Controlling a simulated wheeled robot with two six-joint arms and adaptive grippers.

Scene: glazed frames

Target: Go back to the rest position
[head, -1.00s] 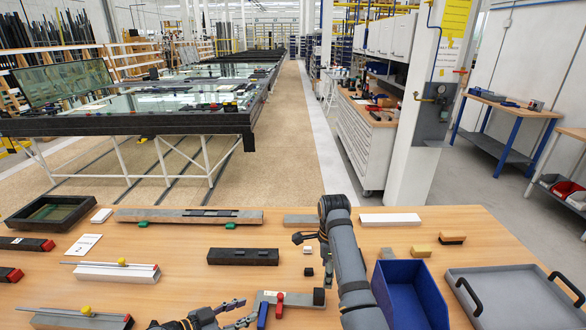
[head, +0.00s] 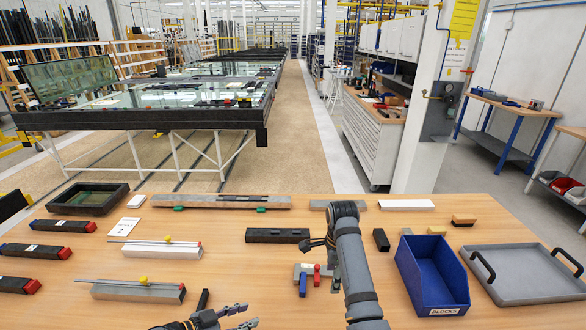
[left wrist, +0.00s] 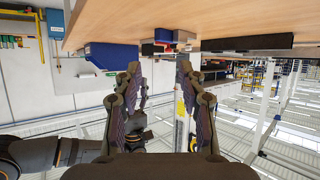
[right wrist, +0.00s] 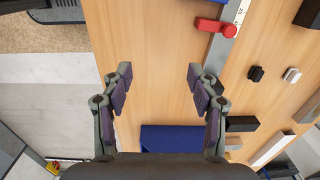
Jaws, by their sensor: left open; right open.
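My left gripper (head: 238,318) is at the bottom of the head view, near the table's front edge. Its two fingers (left wrist: 158,75) stand apart and empty in the left wrist view, where the table shows at the top. My right arm reaches up the middle of the head view, with its dark gripper (head: 308,244) partly hidden beside the forearm. In the right wrist view the right fingers (right wrist: 159,78) are spread above wood, with nothing between them. A clamp with red and blue parts (head: 306,272) lies just below the right gripper in the head view.
The wooden table (head: 235,275) carries a blue bin labelled BLOCKS (head: 450,292), a grey tray (head: 525,290) with black handles, a dark bar (head: 277,235), metal rails (head: 160,249) and a black frame (head: 88,210). A glazing table (head: 140,118) stands behind.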

